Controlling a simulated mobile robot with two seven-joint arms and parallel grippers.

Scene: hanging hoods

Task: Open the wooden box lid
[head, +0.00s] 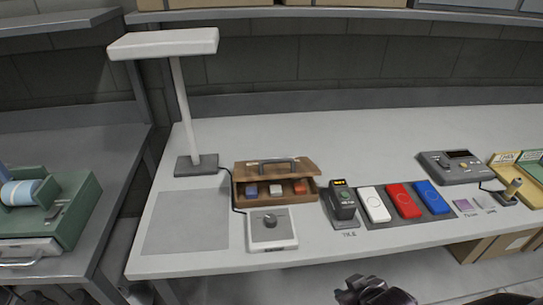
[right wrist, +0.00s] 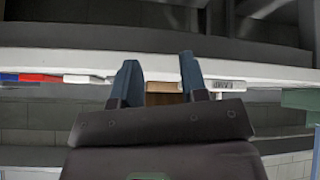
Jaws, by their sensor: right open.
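The wooden box (head: 238,190) stands on the white bench, left of its middle. Its brown lid (head: 303,165) has a dark arched handle (head: 277,161) on it. My right gripper (head: 372,291) is at the bottom edge of the head view, in front of the bench and well apart from the box. In the right wrist view its two fingers (right wrist: 160,77) are spread and empty, facing the bench edge. The wooden box is not recognisable there. My left gripper is not in view.
A lamp (head: 180,100) rises behind left. A black device (head: 342,200) and a tray with white, red (head: 404,201) and blue items are at right. A grey mat (head: 185,221) lies clear at left.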

